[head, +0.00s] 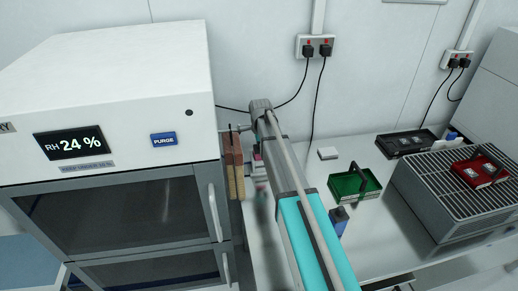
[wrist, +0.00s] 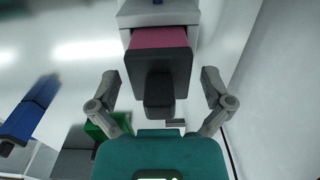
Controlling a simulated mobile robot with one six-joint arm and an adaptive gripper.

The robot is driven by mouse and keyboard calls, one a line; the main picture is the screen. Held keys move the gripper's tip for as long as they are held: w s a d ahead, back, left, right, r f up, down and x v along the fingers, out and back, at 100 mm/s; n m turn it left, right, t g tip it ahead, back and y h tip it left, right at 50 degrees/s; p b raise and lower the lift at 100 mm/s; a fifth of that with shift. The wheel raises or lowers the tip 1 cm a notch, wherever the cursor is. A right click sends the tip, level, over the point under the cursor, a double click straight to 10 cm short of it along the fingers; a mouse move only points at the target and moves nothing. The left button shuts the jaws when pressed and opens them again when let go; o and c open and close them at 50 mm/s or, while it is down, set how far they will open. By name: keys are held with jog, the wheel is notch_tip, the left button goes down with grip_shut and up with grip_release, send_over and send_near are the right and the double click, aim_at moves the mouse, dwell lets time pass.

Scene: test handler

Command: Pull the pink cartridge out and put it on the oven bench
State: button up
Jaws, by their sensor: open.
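The pink cartridge (wrist: 158,37) shows in the wrist view with a dark front plate and a dark handle (wrist: 159,96) facing me. Its far part is inside a light grey housing (wrist: 130,14). My gripper (wrist: 159,82) is open, with one finger on each side of the handle and a clear gap on both sides. In the head view a small pink patch (head: 257,157) shows left of my arm, probably the cartridge; my arm hides most of this area and the fingers. A pale metal bench (head: 385,235) runs along the wall; I cannot tell which part is the oven bench.
A white cabinet (head: 110,95) stands close on the left. On the bench are a green tray (head: 369,191), a blue block (head: 338,218) beside my arm, a black tray (head: 428,145) and a grated grey box (head: 432,205) carrying a red tray (head: 497,176). Cables hang on the wall.

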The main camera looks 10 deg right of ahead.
jog(key=shift+f, duration=0.15)
jog(key=c, duration=1.2)
